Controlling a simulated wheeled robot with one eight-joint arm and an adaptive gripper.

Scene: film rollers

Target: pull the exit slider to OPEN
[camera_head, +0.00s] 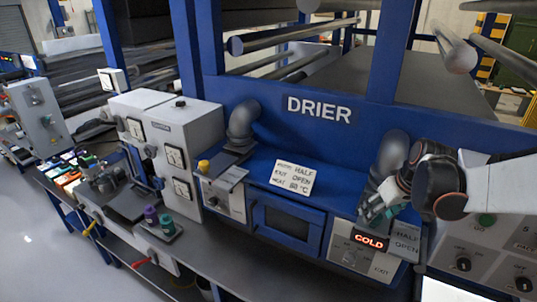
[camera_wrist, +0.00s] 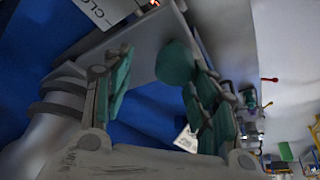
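My gripper (camera_head: 374,212) is at the right end of the blue drier, in front of the panel labelled HALF and OPEN (camera_head: 405,240). In the wrist view my gripper (camera_wrist: 158,78) has its two teal-padded fingers apart. A round green knob (camera_wrist: 175,62) shows between the fingertips, nearer the right finger, with a gap to the left one; it looks like the slider's knob. In the head view my gripper hides the knob and the rest of the scale.
A red lit COLD display (camera_head: 369,242) sits on the box marked EXIT just below my gripper. A white card (camera_head: 293,178) reads HALF, EXIT OPEN and a heat value. A grey duct (camera_head: 392,152) rises behind my gripper. Another control panel (camera_head: 490,262) stands at the right.

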